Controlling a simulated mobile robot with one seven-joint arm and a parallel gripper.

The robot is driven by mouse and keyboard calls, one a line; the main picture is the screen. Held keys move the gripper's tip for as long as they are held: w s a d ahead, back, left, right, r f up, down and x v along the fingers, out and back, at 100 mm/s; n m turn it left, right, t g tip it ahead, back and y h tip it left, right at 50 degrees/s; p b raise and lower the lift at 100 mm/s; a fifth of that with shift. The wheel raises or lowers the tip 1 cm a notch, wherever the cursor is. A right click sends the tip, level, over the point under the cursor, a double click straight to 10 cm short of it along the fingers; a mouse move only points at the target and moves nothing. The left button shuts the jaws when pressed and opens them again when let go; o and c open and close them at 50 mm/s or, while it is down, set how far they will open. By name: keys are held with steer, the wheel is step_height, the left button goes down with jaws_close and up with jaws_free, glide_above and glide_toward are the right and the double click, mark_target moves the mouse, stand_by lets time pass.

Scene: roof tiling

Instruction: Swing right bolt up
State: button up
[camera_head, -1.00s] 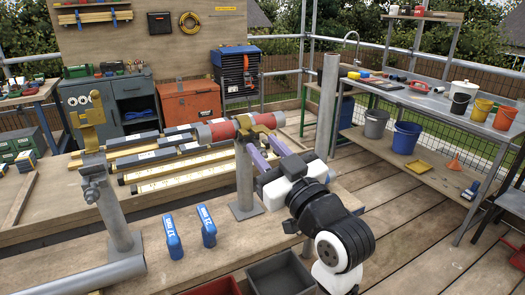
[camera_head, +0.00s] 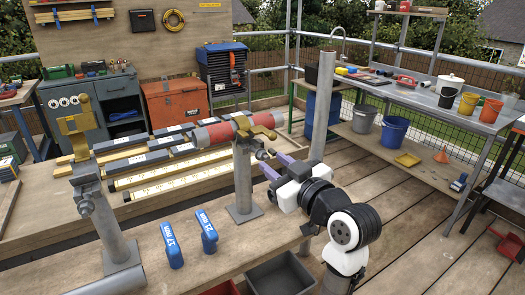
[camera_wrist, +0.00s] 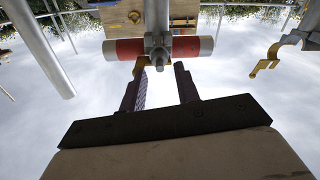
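In the wrist view the open fingers (camera_wrist: 160,76) stand below the red tube (camera_wrist: 127,48). A gold hooked part (camera_wrist: 140,66) shows behind the bolt.
The left clamp (camera_head: 80,128) stands open on a left post with its bolt (camera_head: 86,207) hanging.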

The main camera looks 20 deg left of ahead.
mark_target(262, 152)
steer(key=x, duration=0.5)
steer(key=shift+w+a+p, duration=0.2)
steer(key=shift+a+p, duration=0.1)
steer(key=shift+p, duration=0.1)
jaws_close()
